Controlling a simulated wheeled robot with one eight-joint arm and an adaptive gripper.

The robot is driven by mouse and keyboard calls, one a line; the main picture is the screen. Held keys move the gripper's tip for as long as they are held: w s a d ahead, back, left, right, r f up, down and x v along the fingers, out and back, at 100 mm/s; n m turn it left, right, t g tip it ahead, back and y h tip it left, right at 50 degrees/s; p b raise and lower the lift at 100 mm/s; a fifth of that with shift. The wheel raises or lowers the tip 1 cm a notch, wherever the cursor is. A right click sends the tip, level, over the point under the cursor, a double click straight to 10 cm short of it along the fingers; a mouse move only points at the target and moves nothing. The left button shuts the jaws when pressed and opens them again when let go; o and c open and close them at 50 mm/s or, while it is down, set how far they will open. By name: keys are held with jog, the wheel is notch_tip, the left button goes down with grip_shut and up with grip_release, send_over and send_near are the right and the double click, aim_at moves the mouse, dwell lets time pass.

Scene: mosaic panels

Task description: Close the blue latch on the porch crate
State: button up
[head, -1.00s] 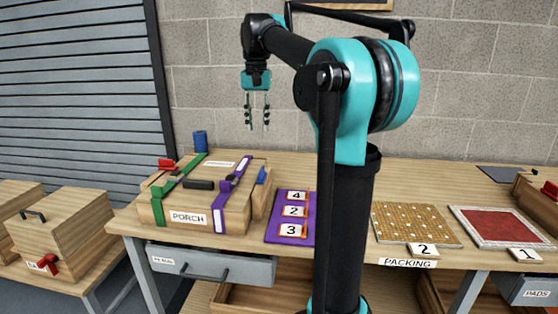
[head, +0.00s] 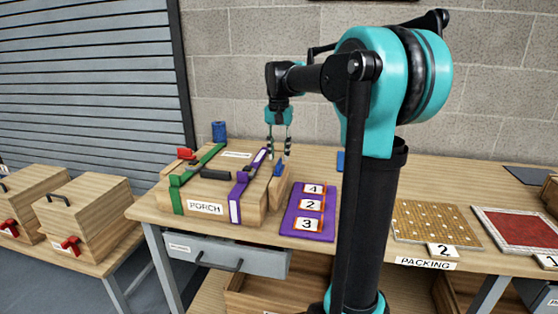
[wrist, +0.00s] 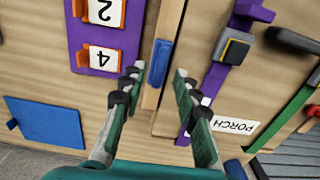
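The porch crate (head: 222,221) is a wooden box with a PORCH label on its front and green and purple straps over its lid. The blue latch (head: 278,169) is a small blue bar at the crate's right side. In the wrist view the blue latch (wrist: 159,64) lies along a narrow wooden strip, with a gap beside it. My gripper (head: 279,154) is open and empty, pointing down just above the latch. In the wrist view my gripper's fingertips (wrist: 156,74) are on either side of the latch; contact cannot be told.
A purple board (head: 291,222) with number cards lies right of the crate. A red latch (head: 186,154) is at the crate's left, and a blue cylinder (head: 219,131) stands behind. A blue flat panel (wrist: 45,122) lies on the bench.

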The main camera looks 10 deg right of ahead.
jog(key=shift+f, duration=1.5)
grip_shut()
